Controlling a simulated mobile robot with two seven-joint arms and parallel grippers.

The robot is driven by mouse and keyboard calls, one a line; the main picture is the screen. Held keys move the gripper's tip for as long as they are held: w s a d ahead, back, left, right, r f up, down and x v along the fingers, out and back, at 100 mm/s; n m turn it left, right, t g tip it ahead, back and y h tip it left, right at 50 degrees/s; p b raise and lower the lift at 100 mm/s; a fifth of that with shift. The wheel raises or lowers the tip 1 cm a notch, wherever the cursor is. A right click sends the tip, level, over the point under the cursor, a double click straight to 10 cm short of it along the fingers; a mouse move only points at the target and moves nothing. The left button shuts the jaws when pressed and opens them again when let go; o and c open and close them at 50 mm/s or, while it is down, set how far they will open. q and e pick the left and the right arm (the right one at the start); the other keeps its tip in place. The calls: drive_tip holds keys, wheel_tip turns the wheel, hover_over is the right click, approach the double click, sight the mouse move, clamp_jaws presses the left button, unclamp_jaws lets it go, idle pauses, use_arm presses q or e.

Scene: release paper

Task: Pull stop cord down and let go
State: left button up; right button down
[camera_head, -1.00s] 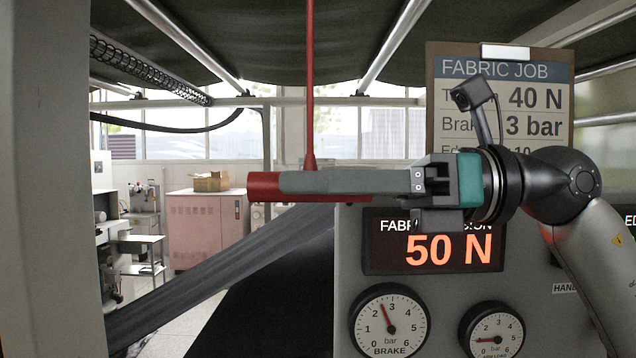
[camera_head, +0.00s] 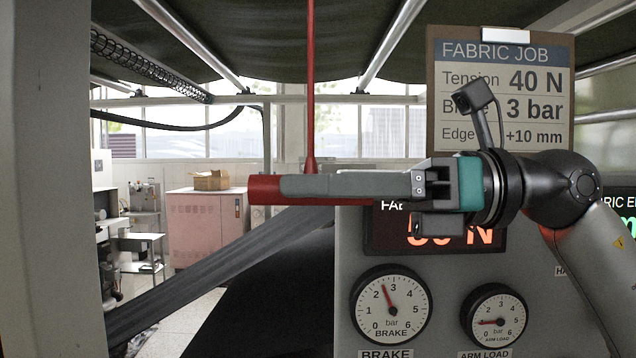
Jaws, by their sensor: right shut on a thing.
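The red stop cord (camera_head: 311,85) hangs straight down from above. It ends in a red horizontal handle (camera_head: 262,189). My right gripper (camera_head: 330,186) comes in from the right and is shut on the handle, its grey finger lying along the front of it. The left end of the handle sticks out past the fingertip, and a thin red strip shows below the finger. The rest of the handle is hidden behind the finger. My left gripper is not in view.
Behind my right gripper stands a grey panel with a partly covered red-digit display (camera_head: 385,235), a brake gauge (camera_head: 391,305) and an arm load gauge (camera_head: 495,316). A fabric job board (camera_head: 500,85) is above. A dark grey fabric band (camera_head: 215,272) slopes across below left.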

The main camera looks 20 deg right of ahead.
drive_tip(key=shift+f+b, duration=0.35)
drive_tip(key=shift+f, duration=0.5)
drive_tip(key=c, duration=0.6)
unclamp_jaws()
drive_tip(key=shift+r, duration=0.1)
drive_tip(key=b+v, duration=0.4)
drive_tip(key=v, duration=1.1)
drive_tip(key=shift+d, duration=0.1)
